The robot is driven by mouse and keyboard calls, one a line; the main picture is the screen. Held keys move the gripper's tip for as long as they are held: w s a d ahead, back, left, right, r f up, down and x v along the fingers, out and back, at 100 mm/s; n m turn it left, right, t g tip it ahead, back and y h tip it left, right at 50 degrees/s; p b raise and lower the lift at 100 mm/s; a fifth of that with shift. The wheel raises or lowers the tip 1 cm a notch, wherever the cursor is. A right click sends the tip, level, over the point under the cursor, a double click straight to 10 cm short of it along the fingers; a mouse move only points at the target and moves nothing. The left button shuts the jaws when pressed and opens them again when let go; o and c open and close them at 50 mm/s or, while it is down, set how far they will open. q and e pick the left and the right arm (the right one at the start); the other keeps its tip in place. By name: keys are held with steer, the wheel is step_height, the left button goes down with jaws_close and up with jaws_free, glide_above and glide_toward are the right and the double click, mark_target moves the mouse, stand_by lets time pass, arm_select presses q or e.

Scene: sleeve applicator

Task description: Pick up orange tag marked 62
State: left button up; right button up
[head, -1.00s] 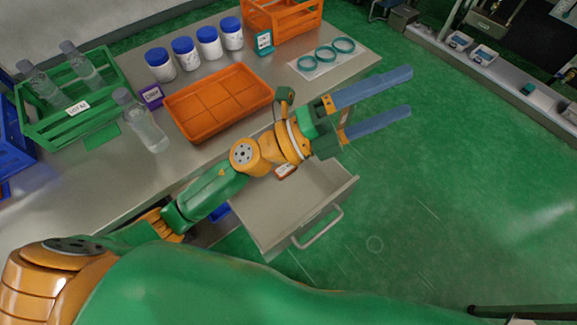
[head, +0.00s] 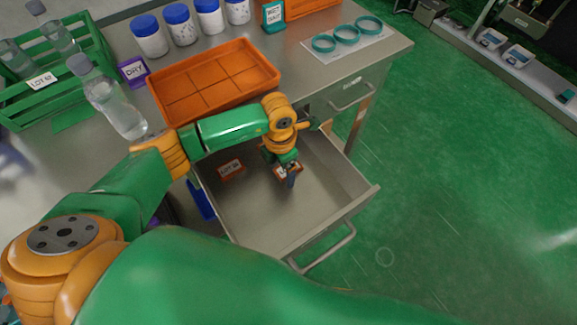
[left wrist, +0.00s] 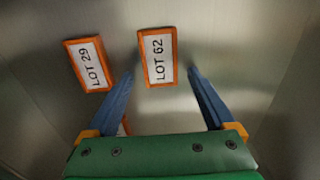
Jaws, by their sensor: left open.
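The orange-framed tag marked LOT 62 (left wrist: 158,57) lies on the bare metal drawer floor in the left wrist view, roughly upright in the picture. My left gripper (left wrist: 161,72) is open, its blue fingers pointing toward this tag, one on each side in the picture. I see no contact. A second orange tag, LOT 29 (left wrist: 88,64), lies to the left, outside the left finger. In the head view my left gripper (head: 290,181) reaches down into the open drawer (head: 270,215) and largely hides what is under it. My right gripper is not in view.
An orange tag (head: 231,169) lies in the drawer left of the gripper. Drawer walls surround it. On the bench stand an orange tray (head: 215,82), a clear bottle (head: 115,105), a green crate (head: 95,50), white jars with blue lids (head: 180,25) and teal rings (head: 346,35).

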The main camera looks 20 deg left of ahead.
arm_select(q)
jaws_close()
steer(key=shift+r, duration=0.15)
